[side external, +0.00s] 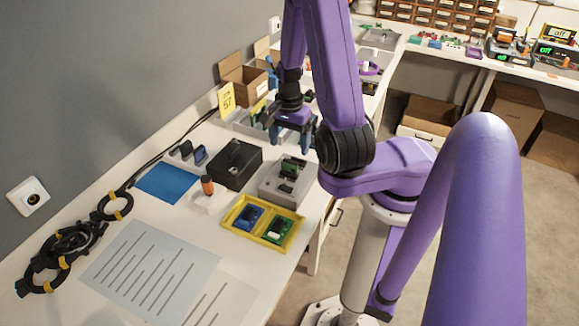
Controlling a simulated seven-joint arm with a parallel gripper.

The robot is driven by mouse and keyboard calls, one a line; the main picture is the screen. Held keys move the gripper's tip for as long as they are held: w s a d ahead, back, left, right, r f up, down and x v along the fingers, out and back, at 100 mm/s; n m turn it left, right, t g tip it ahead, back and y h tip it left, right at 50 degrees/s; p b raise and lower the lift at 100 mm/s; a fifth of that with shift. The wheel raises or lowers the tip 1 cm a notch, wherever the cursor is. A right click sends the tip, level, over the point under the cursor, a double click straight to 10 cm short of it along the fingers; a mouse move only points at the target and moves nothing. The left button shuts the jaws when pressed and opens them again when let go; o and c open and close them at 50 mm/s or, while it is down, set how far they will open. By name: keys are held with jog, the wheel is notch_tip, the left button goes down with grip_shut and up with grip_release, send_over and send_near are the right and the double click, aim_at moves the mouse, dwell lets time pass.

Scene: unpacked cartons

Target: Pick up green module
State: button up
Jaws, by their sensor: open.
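A small green module (289,169) stands in the top of a grey box (272,188) near the table's right edge. Another green module (279,230), with a white part on it, lies in the right compartment of a yellow tray (262,244). A blue module (249,217) lies in the tray's left compartment. My gripper (289,143) is open and points down, appearing just above and behind the green module on the grey box. Nothing shows between its fingers. The exact gap between fingers and module is hard to tell from this view.
A black box (235,164) stands left of the grey box. A white block with an orange-topped piece (208,187) stands in front of it. A blue mat (171,182), coiled black cables (70,242) and printed sheets (150,270) lie left and front. Open cartons (243,80) stand behind.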

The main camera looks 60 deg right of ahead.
aim_at(290, 160)
jog(key=shift+f, duration=3.65)
jog(key=c, duration=1.4)
jog(key=shift+r, duration=0.1)
jog(key=shift+r, duration=0.35)
jog(key=shift+s+a+r, duration=0.8)
jog(key=shift+s+r, duration=1.2)
jog(key=shift+s, duration=0.2)
jog(key=shift+s+a+r, duration=0.8)
jog(key=shift+s+r, duration=1.25)
jog(key=shift+s, duration=0.2)
jog(key=shift+s+a+r, duration=0.8)
jog(key=shift+s+r, duration=1.2)
jog(key=shift+s, duration=0.2)
